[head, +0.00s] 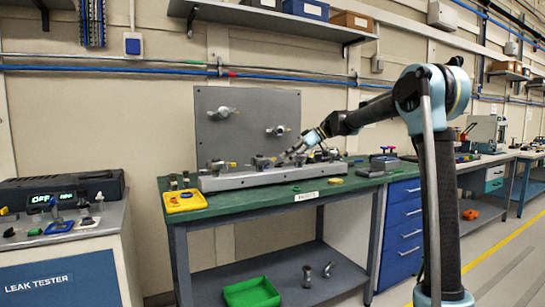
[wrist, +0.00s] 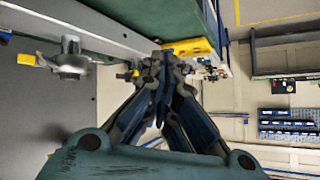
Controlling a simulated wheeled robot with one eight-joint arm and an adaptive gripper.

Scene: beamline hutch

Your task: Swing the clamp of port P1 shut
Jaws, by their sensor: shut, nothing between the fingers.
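A long grey manifold (head: 225,182) lies on the green bench top and carries several metal port fittings with clamps. A clamp with a yellow tip (head: 232,165) shows on its left part. I cannot read any port label, so I cannot tell which is P1. My gripper (head: 293,153) is low over the middle of the manifold, close to the fittings there. In the wrist view my gripper (wrist: 158,68) is shut and empty. Its fingers hide what lies straight ahead.
A yellow tray (head: 186,201) sits at the bench's left end. The front strip of the bench top is mostly clear.

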